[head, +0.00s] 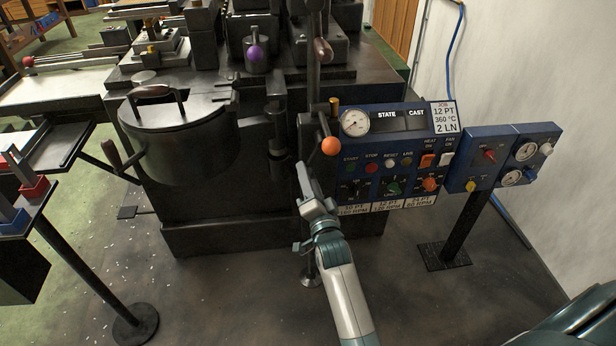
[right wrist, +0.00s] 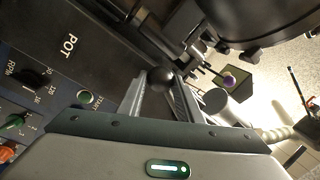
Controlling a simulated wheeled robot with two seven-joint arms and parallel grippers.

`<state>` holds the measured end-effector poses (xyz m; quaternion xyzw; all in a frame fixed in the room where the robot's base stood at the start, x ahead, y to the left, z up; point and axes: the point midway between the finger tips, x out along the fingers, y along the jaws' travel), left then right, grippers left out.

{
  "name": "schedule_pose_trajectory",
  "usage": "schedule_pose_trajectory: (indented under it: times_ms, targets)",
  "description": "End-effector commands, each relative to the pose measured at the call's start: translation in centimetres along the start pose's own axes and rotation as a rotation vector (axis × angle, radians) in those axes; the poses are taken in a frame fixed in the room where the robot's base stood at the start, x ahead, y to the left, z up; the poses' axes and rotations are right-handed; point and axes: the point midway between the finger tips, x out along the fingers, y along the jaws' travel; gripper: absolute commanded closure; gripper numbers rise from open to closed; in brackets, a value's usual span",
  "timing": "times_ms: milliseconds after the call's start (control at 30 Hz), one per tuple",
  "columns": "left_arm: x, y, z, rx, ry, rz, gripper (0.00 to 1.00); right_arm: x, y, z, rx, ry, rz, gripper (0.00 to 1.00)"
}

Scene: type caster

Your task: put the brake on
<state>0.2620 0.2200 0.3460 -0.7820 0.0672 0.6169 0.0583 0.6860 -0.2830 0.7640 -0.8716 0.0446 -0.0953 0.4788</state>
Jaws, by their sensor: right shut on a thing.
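My right gripper (head: 304,176) reaches up from below, just left of the blue control panel and in front of the dark casting machine. In the right wrist view its two fingers (right wrist: 158,95) are shut on a dark ball knob (right wrist: 160,78). In the head view that knob is hidden by the fingers. No label marks a brake, so I cannot tell whether this knob belongs to it. An orange ball knob (head: 331,146) stands close above and right of the fingertips, apart from them. My left gripper is not in view.
The control panel (head: 400,118) with its gauge, buttons and dials is close on the right. A lidded pot (head: 182,140) stands left. A purple knob (head: 255,53) sits on the machine behind. A valve panel (head: 500,155) on a post is farther right. Open floor lies in front.

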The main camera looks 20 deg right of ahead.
Motion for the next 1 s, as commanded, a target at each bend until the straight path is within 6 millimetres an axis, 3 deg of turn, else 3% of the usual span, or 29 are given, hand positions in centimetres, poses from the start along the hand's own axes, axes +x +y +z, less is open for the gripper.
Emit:
schedule_pose_trajectory:
  times_ms: [67,100,167,667,1000]
  targets:
    - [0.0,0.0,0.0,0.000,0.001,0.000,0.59,0.0,-0.1,0.1,0.004,0.000,-0.003,1.00]
    - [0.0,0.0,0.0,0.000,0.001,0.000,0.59,0.0,-0.2,0.1,0.004,0.000,-0.003,0.63]
    - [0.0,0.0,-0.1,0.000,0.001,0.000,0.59,0.0,-0.2,0.1,0.003,0.000,-0.003,0.49]
    - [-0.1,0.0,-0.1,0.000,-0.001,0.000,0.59,-0.7,-0.1,0.1,0.000,0.000,-0.001,0.49]
    - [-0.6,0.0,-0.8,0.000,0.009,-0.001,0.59,-5.4,0.0,0.1,0.001,-0.001,0.000,0.49]
